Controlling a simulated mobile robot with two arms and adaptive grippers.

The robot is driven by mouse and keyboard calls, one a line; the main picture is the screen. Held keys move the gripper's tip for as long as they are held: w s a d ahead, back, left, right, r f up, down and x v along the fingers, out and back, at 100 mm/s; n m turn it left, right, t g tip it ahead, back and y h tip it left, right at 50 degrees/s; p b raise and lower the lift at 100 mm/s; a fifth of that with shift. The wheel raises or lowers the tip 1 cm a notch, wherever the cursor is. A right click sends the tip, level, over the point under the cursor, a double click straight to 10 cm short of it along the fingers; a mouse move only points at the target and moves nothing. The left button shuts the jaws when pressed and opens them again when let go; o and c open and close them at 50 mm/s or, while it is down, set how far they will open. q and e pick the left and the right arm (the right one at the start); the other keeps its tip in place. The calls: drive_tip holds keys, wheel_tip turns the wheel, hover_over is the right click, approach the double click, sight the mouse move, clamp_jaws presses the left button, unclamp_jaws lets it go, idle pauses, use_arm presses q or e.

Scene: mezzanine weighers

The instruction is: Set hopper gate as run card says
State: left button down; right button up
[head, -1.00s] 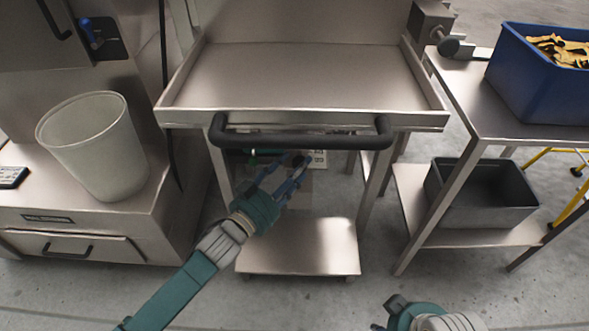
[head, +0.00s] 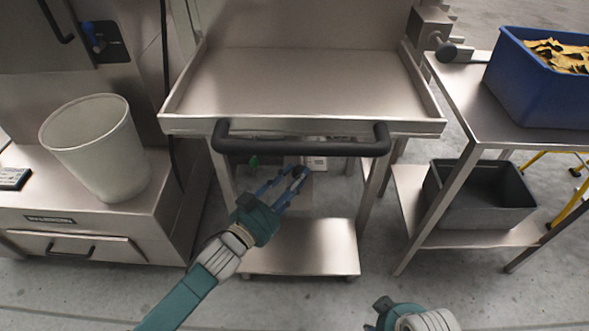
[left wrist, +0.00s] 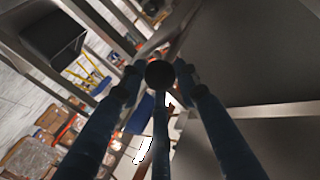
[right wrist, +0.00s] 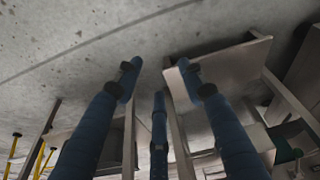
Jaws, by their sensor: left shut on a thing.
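My left gripper (head: 298,176) is under the front edge of the steel tray table, below its black bar handle. Its blue fingers are shut on a round dark knob (left wrist: 160,74), which shows between the fingertips in the left wrist view. What the knob joins is hidden. A small green knob (head: 253,161) and a pale card or label (head: 316,163) are just behind, under the tray; no writing on the label is readable. My right gripper (head: 376,316) is low at the front; its fingers (right wrist: 158,75) are spread and empty in the right wrist view. I cannot identify a hopper gate for certain.
The black bar handle (head: 300,138) crosses just above my left gripper. A lower steel shelf (head: 300,246) is below. A grey bucket (head: 97,150) stands left. At right are a blue bin of gloves (head: 540,95) and a dark bin (head: 452,205). Floor in front is clear.

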use_arm(q)
drive_tip(key=shift+s+r, duration=0.15)
drive_tip(key=shift+s, duration=0.15)
use_arm(e)
drive_tip(key=shift+f, duration=0.7)
use_arm(q)
drive_tip(key=c, duration=1.3)
unclamp_jaws()
drive_tip(key=v, duration=1.2)
